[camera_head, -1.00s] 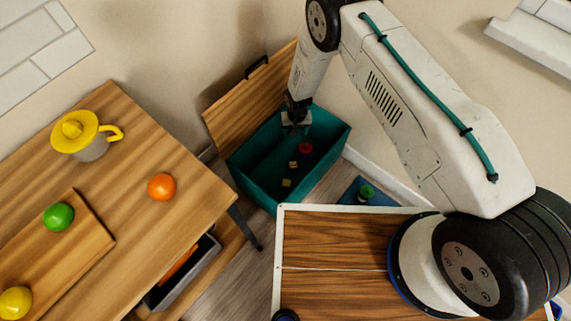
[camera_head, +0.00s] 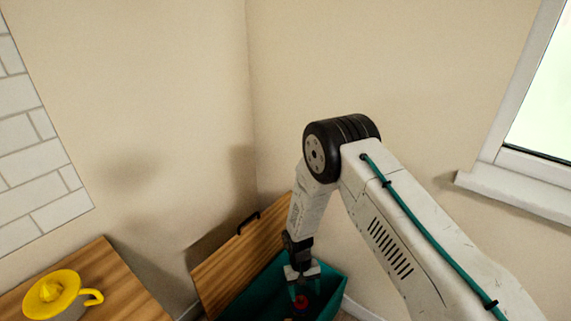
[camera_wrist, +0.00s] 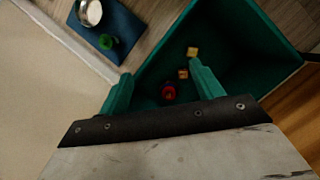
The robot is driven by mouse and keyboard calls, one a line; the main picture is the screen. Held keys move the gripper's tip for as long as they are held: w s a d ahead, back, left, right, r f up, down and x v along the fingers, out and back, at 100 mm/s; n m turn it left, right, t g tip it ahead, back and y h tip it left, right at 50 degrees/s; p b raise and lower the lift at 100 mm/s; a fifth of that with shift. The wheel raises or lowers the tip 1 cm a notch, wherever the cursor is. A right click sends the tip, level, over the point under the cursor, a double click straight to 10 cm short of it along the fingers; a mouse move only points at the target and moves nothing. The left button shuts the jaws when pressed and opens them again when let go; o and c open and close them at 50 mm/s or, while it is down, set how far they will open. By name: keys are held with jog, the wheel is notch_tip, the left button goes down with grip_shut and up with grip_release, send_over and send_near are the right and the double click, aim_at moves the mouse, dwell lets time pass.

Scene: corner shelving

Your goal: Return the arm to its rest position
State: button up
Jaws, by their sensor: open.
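My arm reaches over an open teal box with its gripper (camera_head: 302,276) pointing down above the box. In the wrist view the two teal fingers of my gripper (camera_wrist: 161,84) are spread apart with nothing held between them. The teal box (camera_wrist: 243,32) lies below the fingers. In the head view the red object (camera_head: 301,302) shows just under the gripper, and the lower part of the box (camera_head: 333,281) is cut off.
The box's wooden lid (camera_head: 240,262) stands open against the wall.

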jog(key=s+d+r, duration=0.2)
jog(key=d+r, duration=0.1)
jog(key=r, duration=0.8)
jog(key=s+d+r, duration=0.2)
jog(key=d+r, duration=0.1)
jog(key=r, duration=0.9)
jog(key=s+d+r, duration=0.2)
jog(key=d+r, duration=0.1)
jog(key=r, duration=0.8)
jog(key=s+d+r+m+t, duration=0.1)
jog(key=s+d+r, duration=0.2)
jog(key=s+r, duration=0.4)
jog(key=s+d+r+t+y, duration=0.1)
jog(key=s+d+r+t, duration=0.1)
jog(key=s+d+r, duration=0.2)
jog(key=s+d+r+m+t, duration=0.1)
jog(key=s+d+r, duration=0.3)
jog(key=s+r, duration=0.6)
jog(key=shift+r+m+t+y, duration=0.3)
jog(key=shift+r+t, duration=0.2)
jog(key=shift+r, duration=0.15)
